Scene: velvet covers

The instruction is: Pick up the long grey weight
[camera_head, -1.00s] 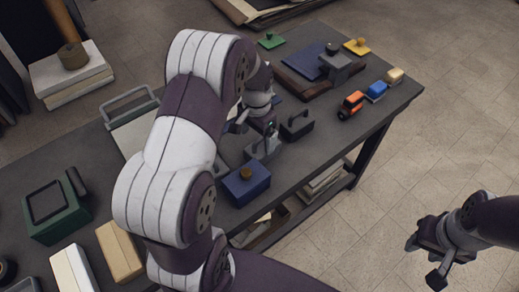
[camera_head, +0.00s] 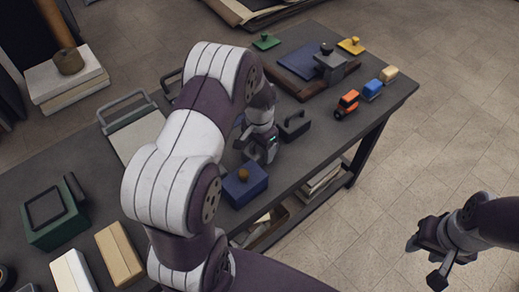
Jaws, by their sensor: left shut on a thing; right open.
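My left gripper (camera_head: 262,148) points down at the middle of the table, between the dark block with a handle and the blue block. It is shut on a grey piece, seemingly the long grey weight (camera_head: 259,158), mostly hidden by the gripper. I cannot tell whether the weight is clear of the tabletop. My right gripper (camera_head: 432,262) is open and empty, out over the floor at the lower right, away from the table.
A dark block with a handle (camera_head: 294,125) stands close right of the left gripper, and a blue block with a knob (camera_head: 244,184) close in front. A brown tray (camera_head: 300,93) lies behind. Orange (camera_head: 347,103), blue (camera_head: 371,90) and cream (camera_head: 388,74) pieces line the right edge.

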